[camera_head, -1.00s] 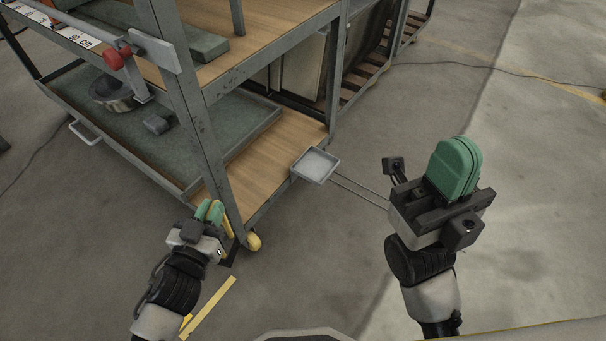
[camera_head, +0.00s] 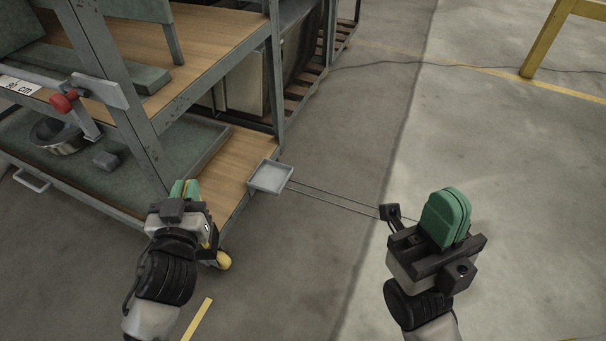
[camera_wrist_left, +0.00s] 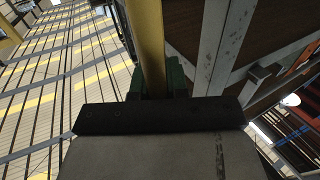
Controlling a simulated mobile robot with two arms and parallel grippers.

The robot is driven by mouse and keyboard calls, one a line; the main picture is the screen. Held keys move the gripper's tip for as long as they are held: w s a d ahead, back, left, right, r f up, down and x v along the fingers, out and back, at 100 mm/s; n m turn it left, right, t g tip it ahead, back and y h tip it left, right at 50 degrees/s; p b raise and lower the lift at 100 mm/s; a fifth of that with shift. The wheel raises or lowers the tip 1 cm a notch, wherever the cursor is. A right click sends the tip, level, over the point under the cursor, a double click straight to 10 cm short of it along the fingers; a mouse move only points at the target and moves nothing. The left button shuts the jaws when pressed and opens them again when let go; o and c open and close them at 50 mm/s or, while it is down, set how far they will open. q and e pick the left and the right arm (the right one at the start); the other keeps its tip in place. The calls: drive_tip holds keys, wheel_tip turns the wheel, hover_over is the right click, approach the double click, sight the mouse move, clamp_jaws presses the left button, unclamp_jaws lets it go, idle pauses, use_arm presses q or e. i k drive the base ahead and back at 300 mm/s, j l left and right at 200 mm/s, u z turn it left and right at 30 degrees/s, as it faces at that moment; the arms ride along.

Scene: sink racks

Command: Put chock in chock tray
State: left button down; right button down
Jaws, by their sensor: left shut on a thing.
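My left gripper (camera_head: 185,187) is shut on a narrow yellow piece, likely the chock (camera_wrist_left: 152,45), which sticks out between the green fingers in the left wrist view. In the head view it is mostly hidden by the gripper, which is in front of the cart's near corner post. A small grey square tray (camera_head: 270,178), likely the chock tray, sticks out beside the cart's lower shelf and looks empty. It is to the right of and beyond my left gripper. My right gripper (camera_head: 447,215) is shut and empty over the floor at the right.
The cart's wooden lower shelf (camera_head: 232,160) and steel posts stand close to my left arm. A yellow caster (camera_head: 221,261) is below. Thin rods (camera_head: 330,200) run right from the tray. The floor at the right is mostly clear, with a yellow frame (camera_head: 545,40) far back.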

sight(271, 177)
drive_tip(key=i+l+z, duration=0.1)
drive_tip(key=z, duration=0.3)
drive_tip(key=i+l+z, duration=0.1)
drive_tip(key=z, duration=0.3)
drive_tip(key=i+z, duration=0.15)
drive_tip(key=z, duration=0.25)
drive_tip(key=i+u, duration=0.55)
drive_tip(key=u, duration=0.15)
drive_tip(key=i+u, duration=0.25)
drive_tip(key=u, duration=0.2)
drive_tip(key=i+u, duration=0.25)
drive_tip(key=u, duration=0.2)
